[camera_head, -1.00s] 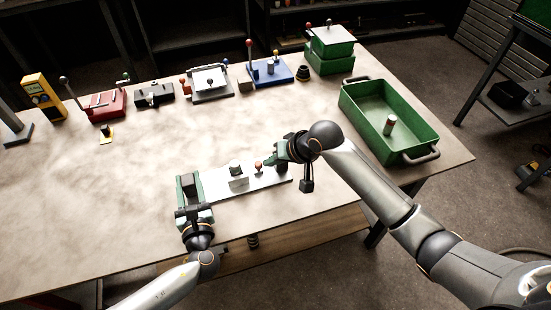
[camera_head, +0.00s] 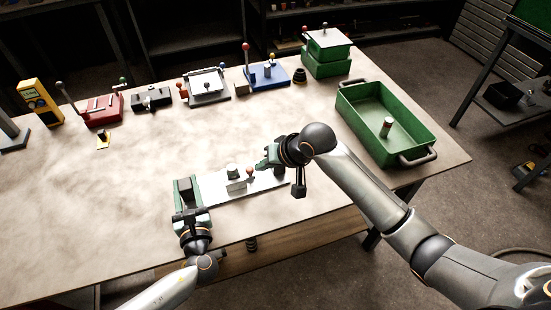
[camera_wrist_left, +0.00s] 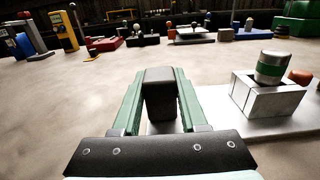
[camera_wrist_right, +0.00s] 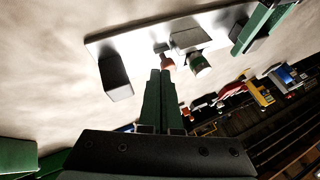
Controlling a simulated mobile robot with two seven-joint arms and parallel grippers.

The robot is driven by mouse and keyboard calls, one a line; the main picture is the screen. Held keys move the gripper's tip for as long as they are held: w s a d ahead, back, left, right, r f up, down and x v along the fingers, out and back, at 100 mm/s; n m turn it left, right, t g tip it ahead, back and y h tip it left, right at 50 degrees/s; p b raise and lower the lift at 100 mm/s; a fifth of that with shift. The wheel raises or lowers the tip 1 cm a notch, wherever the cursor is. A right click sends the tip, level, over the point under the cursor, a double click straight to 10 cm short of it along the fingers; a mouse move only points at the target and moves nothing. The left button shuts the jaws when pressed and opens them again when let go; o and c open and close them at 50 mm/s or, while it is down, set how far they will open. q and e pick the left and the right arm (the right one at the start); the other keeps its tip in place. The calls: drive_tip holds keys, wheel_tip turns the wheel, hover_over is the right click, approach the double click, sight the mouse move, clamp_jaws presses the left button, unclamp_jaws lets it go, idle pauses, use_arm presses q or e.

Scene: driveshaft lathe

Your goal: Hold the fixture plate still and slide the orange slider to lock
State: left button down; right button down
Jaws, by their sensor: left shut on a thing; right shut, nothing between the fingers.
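The fixture plate (camera_head: 217,189) is a pale metal strip lying on the bench. My left gripper (camera_head: 186,189) is shut on the black block (camera_wrist_left: 160,92) at its left end. A pale block (camera_wrist_left: 262,98) with a green-banded cylinder (camera_wrist_left: 271,66) stands mid-plate. The orange slider knob (camera_head: 250,171) is just right of that block, with a small gap. My right gripper (camera_head: 262,163) is shut and empty, its fingertips at the knob's right side. In the right wrist view the fingertips (camera_wrist_right: 160,72) overlap the knob (camera_wrist_right: 167,62); I cannot tell whether they touch.
Another black block (camera_wrist_right: 116,77) stands at the plate's other end. A green tray (camera_head: 365,120) holding a small cylinder is at the right. Several fixtures, including a red one (camera_head: 102,110) and a blue one (camera_head: 268,76), line the back edge. The bench middle is clear.

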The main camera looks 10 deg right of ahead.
use_arm(q)
drive_tip(key=shift+s+f, duration=0.15)
drive_tip(key=shift+f, duration=0.25)
use_arm(e)
drive_tip(key=v, duration=0.8)
drive_tip(key=shift+d, duration=0.25)
use_arm(q)
drive_tip(key=c, duration=0.8)
unclamp_jaws()
drive_tip(key=shift+c, duration=0.2)
drive_tip(key=o, duration=0.8)
drive_tip(key=shift+r, duration=0.3)
drive_tip(key=shift+o, duration=0.2)
drive_tip(key=shift+w, duration=0.2)
drive_tip(key=shift+s, duration=0.1)
use_arm(e)
drive_tip(key=shift+r, duration=0.1)
use_arm(q)
drive_tip(key=shift+s+d+p, duration=0.2)
drive_tip(key=shift+s+p, duration=0.4)
drive_tip(key=shift+s, duration=0.85)
drive_tip(key=shift+s+d+p, duration=0.15)
drive_tip(key=shift+s+p, duration=0.4)
drive_tip(key=shift+s, duration=0.95)
use_arm(e)
wheel_tip(320, 180, up, 2)
